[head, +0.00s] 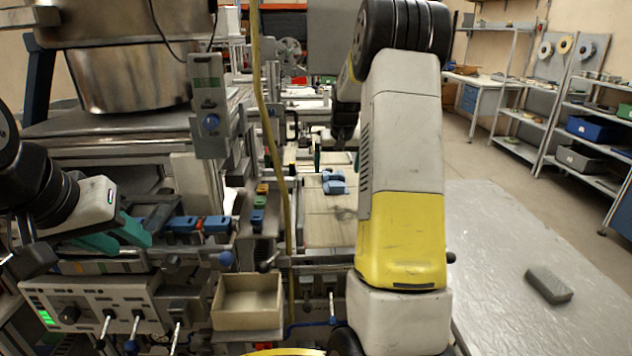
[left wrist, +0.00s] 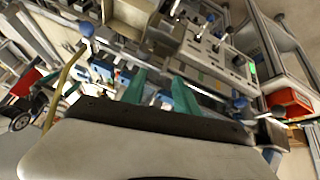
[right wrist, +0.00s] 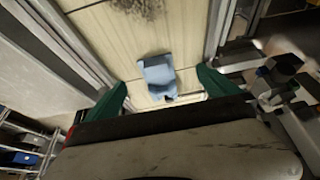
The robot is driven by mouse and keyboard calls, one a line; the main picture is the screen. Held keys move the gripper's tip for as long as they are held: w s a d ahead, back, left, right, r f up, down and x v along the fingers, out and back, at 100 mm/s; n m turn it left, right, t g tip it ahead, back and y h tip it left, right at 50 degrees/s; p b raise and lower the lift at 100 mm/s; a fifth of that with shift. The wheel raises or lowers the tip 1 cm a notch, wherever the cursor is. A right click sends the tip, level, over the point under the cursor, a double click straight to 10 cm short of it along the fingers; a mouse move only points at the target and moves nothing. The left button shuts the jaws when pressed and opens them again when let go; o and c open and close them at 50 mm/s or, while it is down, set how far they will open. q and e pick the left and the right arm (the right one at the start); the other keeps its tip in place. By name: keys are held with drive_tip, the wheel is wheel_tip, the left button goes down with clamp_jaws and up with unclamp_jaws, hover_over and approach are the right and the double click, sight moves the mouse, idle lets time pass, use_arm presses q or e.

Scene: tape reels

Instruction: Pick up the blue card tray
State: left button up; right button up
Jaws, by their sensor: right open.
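The blue card tray (head: 333,183) lies on a pale wooden board in the middle of the head view. In the right wrist view the tray (right wrist: 158,76) appears between and beyond the fingertips, apart from both. My right gripper (right wrist: 160,90) is open and empty, with green fingers spread either side of the tray in that view. In the head view my right arm hides most of that gripper. My left gripper (head: 118,238) is at the left over the machine front, its green fingers apart with nothing between them. Its fingers also show in the left wrist view (left wrist: 160,88).
The wooden board (head: 325,231) is bare around the tray, apart from a dark smudge. Metal rails flank it. An open beige box (head: 247,301) sits at the front, beside a control panel with levers (head: 95,305). A grey block (head: 548,285) lies on the grey surface at right.

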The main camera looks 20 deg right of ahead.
sight(337, 186)
drive_tip(key=x, duration=0.3)
drive_tip(key=d+x, duration=0.1)
drive_tip(key=x, duration=0.6)
drive_tip(key=shift+w+d+f, duration=0.15)
drive_tip(key=shift+w, duration=0.05)
drive_tip(key=c, duration=1.6)
